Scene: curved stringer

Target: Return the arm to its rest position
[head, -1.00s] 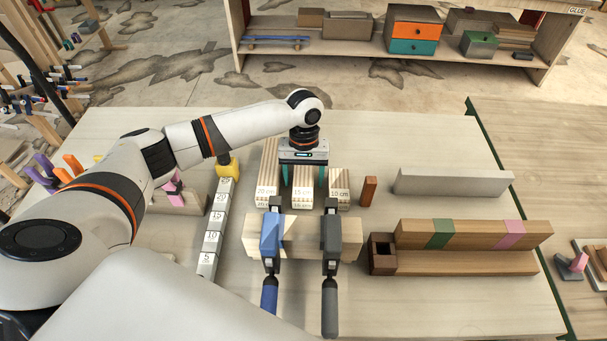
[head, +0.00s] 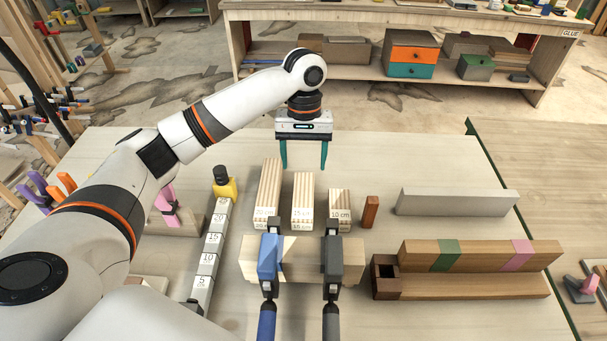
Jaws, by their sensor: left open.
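My left arm comes in from the left and reaches over the table (head: 400,150). My left gripper (head: 304,166) is open, with its two teal fingers apart and nothing between them. It hangs over the back of the table, beyond the wooden strip stacks. The stacks are the longest one (head: 268,190), the one labelled 15 cm (head: 303,195) and the one labelled 10 cm (head: 340,204). My right gripper is not in view.
Two clamps, one blue (head: 268,258) and one grey (head: 332,258), sit on a pale wood block (head: 300,262). A grey measuring strip (head: 212,240) lies left. A striped wooden beam (head: 480,255) and a grey bar (head: 455,202) lie right. The back middle of the table is clear.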

